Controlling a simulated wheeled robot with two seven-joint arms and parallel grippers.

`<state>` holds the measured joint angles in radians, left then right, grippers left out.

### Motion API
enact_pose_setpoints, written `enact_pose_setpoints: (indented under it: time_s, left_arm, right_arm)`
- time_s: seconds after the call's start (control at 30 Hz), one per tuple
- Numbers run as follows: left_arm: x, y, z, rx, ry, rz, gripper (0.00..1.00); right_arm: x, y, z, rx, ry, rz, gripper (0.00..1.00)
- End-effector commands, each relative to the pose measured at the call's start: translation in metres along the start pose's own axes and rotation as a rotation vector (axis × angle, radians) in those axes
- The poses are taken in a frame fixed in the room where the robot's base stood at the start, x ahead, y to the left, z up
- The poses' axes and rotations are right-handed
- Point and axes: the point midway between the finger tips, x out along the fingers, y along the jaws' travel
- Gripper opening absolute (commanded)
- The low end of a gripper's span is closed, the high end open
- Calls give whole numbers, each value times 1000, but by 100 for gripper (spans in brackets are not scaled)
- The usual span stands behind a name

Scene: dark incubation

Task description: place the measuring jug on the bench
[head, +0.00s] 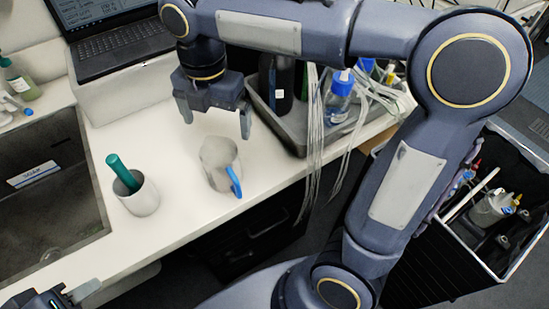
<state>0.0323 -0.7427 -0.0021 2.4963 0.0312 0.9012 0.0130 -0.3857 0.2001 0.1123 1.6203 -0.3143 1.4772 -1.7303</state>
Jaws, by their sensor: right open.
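The measuring jug (217,158), a pale translucent vessel with a blue handle, stands on the white bench (135,255), near its front edge. Its handle is toward the front. My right gripper (215,122) hangs just behind and above the jug, with its fingers spread wide and nothing between them. The jug appears apart from the fingers. My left gripper (82,291) shows only in part at the bottom left corner, and its fingers cannot be made out well enough to judge.
A white cup (139,200) holding a green-handled tool stands left of the jug. A sink (50,200) lies further left. A laptop (115,40) sits behind. A grey tray (290,135) with bottles and hanging cables is to the right. A black crate (440,260) stands lower right.

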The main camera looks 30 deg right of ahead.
Motion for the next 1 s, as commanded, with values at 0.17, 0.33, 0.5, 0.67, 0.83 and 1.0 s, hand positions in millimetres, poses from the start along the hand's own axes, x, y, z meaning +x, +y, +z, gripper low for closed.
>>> enact_pose_setpoints:
  time_s: [0.17, 0.33, 0.5, 0.67, 0.83, 1.0]
  left_arm:
    - [0, 0, 0, 0, 0, 0, 36]
    - [0, 0, 0, 0, 0, 0, 36]
    - [0, 0, 0, 0, 0, 0, 36]
    - [0, 0, 0, 0, 0, 0, 36]
    - [0, 0, 0, 0, 0, 0, 36]
    - [0, 0, 0, 0, 0, 0, 36]
  right_arm:
    - [8, -67, 7, 619, 82, 135, 100]
    - [35, -131, -7, 1428, 275, 270, 100]
    - [63, -164, -27, 2038, 501, 342, 100]
    - [77, -173, -36, 2304, 630, 358, 100]
    - [79, -174, -38, 2347, 652, 356, 100]
    - [79, -174, -38, 2344, 651, 356, 100]
